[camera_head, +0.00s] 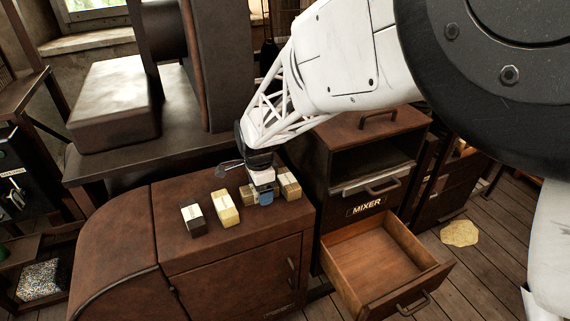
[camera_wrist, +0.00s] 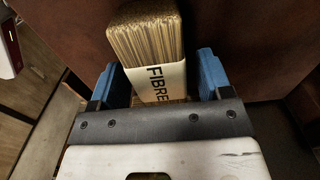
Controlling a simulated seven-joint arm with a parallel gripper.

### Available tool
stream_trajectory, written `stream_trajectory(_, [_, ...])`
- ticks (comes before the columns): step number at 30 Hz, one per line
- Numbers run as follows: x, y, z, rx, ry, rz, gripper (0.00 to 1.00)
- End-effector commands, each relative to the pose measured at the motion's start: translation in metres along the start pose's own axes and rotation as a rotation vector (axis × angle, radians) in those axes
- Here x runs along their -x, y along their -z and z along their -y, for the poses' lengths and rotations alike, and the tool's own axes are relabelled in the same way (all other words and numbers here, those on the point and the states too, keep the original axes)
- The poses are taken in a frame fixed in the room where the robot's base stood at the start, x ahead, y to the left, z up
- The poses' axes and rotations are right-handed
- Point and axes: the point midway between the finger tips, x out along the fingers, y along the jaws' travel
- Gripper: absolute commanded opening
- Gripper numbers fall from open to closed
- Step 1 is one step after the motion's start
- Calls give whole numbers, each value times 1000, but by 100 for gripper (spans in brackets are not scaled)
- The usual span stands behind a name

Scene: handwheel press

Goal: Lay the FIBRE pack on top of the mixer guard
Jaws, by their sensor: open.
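In the wrist view, the FIBRE pack (camera_wrist: 150,45), tan and ridged with a white lettered band, lies between the two blue fingers of my gripper (camera_wrist: 162,75). The fingers are open, one on each side; contact cannot be told. In the head view, my gripper (camera_head: 264,197) is low over the brown cabinet top, among the packs. A tan pack (camera_head: 289,186) with a light band is just right of it, and another pack (camera_head: 247,194) is partly hidden by it. The brown unit labelled MIXER (camera_head: 366,209) stands to the right, with a handled top (camera_head: 365,127).
A dark pack (camera_head: 193,220) and a yellow pack (camera_head: 224,207) stand left of my gripper on the cabinet (camera_head: 170,255). An open, empty wooden drawer (camera_head: 372,265) juts out below the MIXER label. The press (camera_head: 115,105) rises behind. A yellowish patch (camera_head: 459,233) lies on the floor.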

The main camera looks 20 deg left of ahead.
Motion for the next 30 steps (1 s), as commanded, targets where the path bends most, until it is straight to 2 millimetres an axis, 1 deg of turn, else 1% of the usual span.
stream_trajectory(4, [7, 0, 0, 0, 1, 0, 72])
stream_trajectory(8, [19, 0, 0, 0, 2, 0, 72])
stream_trajectory(11, [32, 0, 0, 0, 2, 0, 72])
stream_trajectory(18, [71, 0, 0, 0, 3, 0, 72])
stream_trajectory(24, [100, 0, 0, 0, 2, 0, 72])
stream_trajectory(30, [117, 0, 0, 0, 1, 0, 72])
